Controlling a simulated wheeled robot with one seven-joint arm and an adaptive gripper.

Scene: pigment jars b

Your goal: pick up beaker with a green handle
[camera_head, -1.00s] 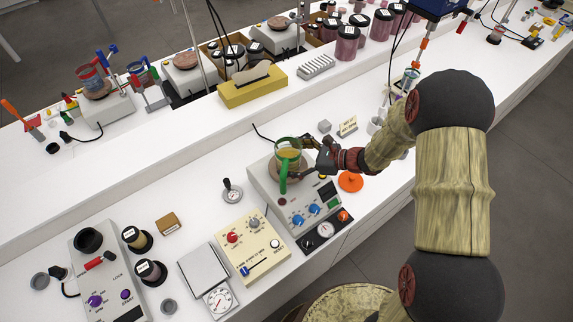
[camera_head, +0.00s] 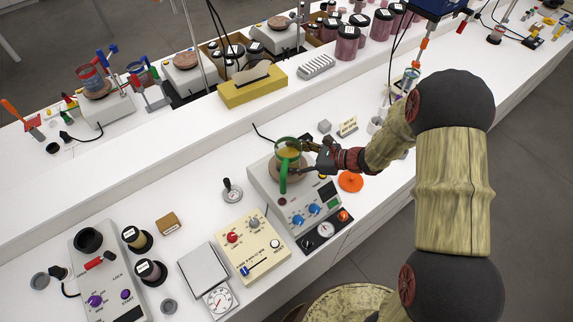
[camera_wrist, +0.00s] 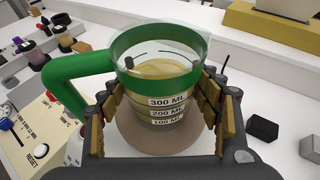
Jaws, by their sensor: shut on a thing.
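The beaker with a green handle (camera_head: 289,151) is upright over the round plate of a hotplate device. In the wrist view the clear beaker (camera_wrist: 160,85) has a green rim band, 100 to 300 ML labels and yellowish liquid inside. Its green handle (camera_wrist: 62,80) points left. My gripper (camera_head: 308,156) reaches it from the right. In the wrist view my gripper (camera_wrist: 165,115) has its padded fingers on both sides of the beaker, shut on it. I cannot tell whether the beaker's base touches the plate.
The hotplate device (camera_head: 268,184) has blue knobs. An orange disc (camera_head: 350,181) lies to its right and a cream control box (camera_head: 250,245) in front. A small grey cube (camera_head: 324,126) and a sign (camera_head: 347,126) stand behind. A yellow box (camera_head: 253,86) sits on the raised shelf.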

